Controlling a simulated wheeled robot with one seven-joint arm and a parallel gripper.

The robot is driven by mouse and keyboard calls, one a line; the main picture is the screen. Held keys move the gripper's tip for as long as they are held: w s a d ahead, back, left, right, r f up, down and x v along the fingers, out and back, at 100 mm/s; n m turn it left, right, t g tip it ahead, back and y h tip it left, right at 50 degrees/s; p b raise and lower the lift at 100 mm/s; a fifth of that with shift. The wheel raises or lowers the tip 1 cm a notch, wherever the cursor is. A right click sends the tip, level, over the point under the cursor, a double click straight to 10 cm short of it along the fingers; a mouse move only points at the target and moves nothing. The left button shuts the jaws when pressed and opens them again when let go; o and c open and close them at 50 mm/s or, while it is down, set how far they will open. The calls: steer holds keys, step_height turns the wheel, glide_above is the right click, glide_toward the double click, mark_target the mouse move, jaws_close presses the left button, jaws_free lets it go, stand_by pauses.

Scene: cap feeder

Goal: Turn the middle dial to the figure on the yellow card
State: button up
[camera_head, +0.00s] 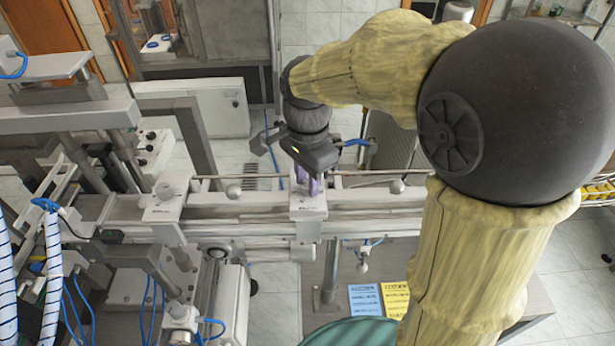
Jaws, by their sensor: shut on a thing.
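My gripper (308,180) points down at the white block (308,208) on the rail and is shut on the middle dial there. Purple parts show between the gripper body and the block; the dial is mostly hidden, and I cannot read its setting. The yellow card (396,299) lies on the grey surface in front of the rail, partly behind my arm at its right. Its writing is too small to read. Another white block (164,204) with a grey knob (165,191) stands further left on the rail.
A blue card (365,300) lies just left of the yellow one. A green rounded thing (350,332) is at the bottom edge. Thin rods with round knobs (233,191) run along the rail. Machinery with blue hoses crowds the left. My arm covers the right.

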steer(key=shift+r, duration=0.1)
stand_by(0.4)
steer(key=o, duration=1)
step_height(320, 180, up, 17)
steer(key=b, duration=0.2)
steer(key=shift+r, duration=0.15)
steer(key=shift+w, duration=0.1)
